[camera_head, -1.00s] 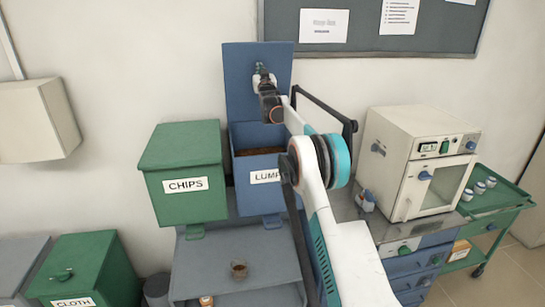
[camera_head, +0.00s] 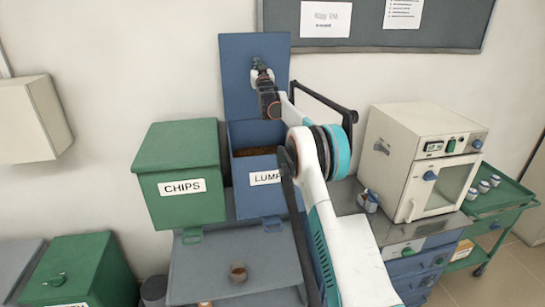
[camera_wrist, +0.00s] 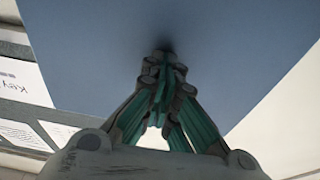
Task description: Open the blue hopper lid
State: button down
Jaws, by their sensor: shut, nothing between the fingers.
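The blue hopper (camera_head: 258,195), its label partly hidden by my arm and reading "LUMP", stands right of the green hopper. Its blue lid (camera_head: 235,75) stands upright at the back, raised off the box, and brown contents show inside. My gripper (camera_head: 258,66) is at the upper front face of the lid. In the wrist view the blue lid (camera_wrist: 230,45) fills most of the picture, and my gripper (camera_wrist: 165,60) has its fingers together with nothing between them. The fingertips are at or very near the lid; contact is hard to tell.
A green CHIPS hopper (camera_head: 180,175) with its lid shut stands left. A white furnace (camera_head: 415,150) stands right, beside a green cart (camera_head: 495,215). A notice board (camera_head: 430,25) hangs behind.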

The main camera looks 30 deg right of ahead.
jog(key=w+p, duration=0.2)
jog(key=p, duration=0.1)
jog(key=shift+w+d+f, duration=0.2)
jog(key=shift+w+d, duration=0.1)
jog(key=shift+d, duration=0.05)
dwell(0.5)
dwell(0.4)
jog(key=s+a+b, duration=0.3)
jog(key=s+b, duration=0.5)
jog(key=s, duration=0.5)
jog(key=shift+s+a+b, duration=0.25)
jog(key=shift+a+b, duration=0.05)
jog(key=shift+a, duration=0.05)
dwell(0.6)
